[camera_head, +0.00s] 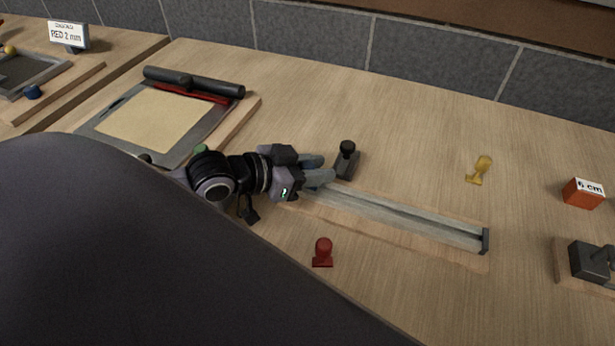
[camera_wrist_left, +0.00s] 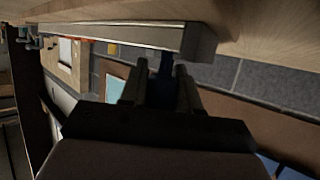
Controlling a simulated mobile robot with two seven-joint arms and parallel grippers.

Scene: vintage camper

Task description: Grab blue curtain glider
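My left gripper (camera_head: 325,170) is low over the worktop, at the left end of a pale metal rail (camera_head: 420,223). Its fingers point right and are a small gap apart. In the left wrist view, a dark blue piece (camera_wrist_left: 162,78), which looks like the blue curtain glider, shows between the two fingers of the left gripper (camera_wrist_left: 160,82). The rail (camera_wrist_left: 130,36) runs just beyond the fingertips there. Whether the fingers press on the blue piece is unclear. In the head view the fingers hide it. My right gripper is in neither view.
A dark grey stop with a black knob (camera_head: 347,158) stands close beside the fingertips. A red glider (camera_head: 322,252) and a yellow glider (camera_head: 480,169) stand apart on the worktop. An orange block (camera_head: 583,193) is at the right. A tray with a roller (camera_head: 195,82) lies behind left.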

